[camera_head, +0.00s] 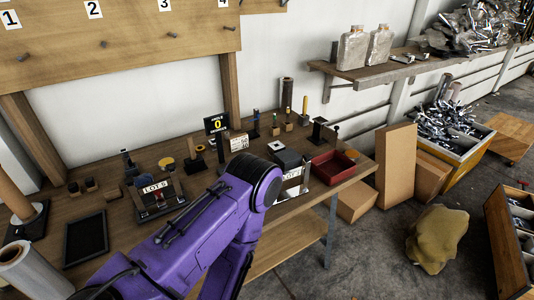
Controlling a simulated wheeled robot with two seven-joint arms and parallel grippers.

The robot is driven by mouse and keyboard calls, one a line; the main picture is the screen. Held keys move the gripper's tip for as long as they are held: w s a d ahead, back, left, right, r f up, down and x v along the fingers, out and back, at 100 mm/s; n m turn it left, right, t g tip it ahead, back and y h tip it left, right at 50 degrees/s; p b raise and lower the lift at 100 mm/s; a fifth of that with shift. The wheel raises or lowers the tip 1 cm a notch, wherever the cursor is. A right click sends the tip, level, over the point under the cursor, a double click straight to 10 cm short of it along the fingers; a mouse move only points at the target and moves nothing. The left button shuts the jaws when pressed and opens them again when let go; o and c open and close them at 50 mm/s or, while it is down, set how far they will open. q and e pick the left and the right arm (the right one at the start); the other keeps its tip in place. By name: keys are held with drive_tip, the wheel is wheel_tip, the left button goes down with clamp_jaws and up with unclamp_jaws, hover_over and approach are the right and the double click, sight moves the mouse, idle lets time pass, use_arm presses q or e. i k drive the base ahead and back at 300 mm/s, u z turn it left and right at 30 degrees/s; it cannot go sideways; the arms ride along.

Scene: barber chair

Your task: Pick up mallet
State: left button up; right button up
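I cannot make out a mallet with certainty. Several small upright items with dark or wooden parts, such as one with a wooden block base (288,126), stand along the back of the wooden workbench (105,262), too small to identify. My purple arm reaches across the front of the bench and hides part of it. Neither of my grippers shows.
The bench holds a LOT 5 holder (156,193), a dark tray (86,240), a red tray (333,166) and a white roll (35,270). A pegboard (130,35) rises behind. Cardboard boxes (396,165) and a yellowish sack (436,238) stand on the floor at right.

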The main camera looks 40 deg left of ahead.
sight(195, 162)
drive_tip(key=z, duration=0.75)
drive_tip(key=i, duration=0.95)
drive_tip(key=u, duration=2.55)
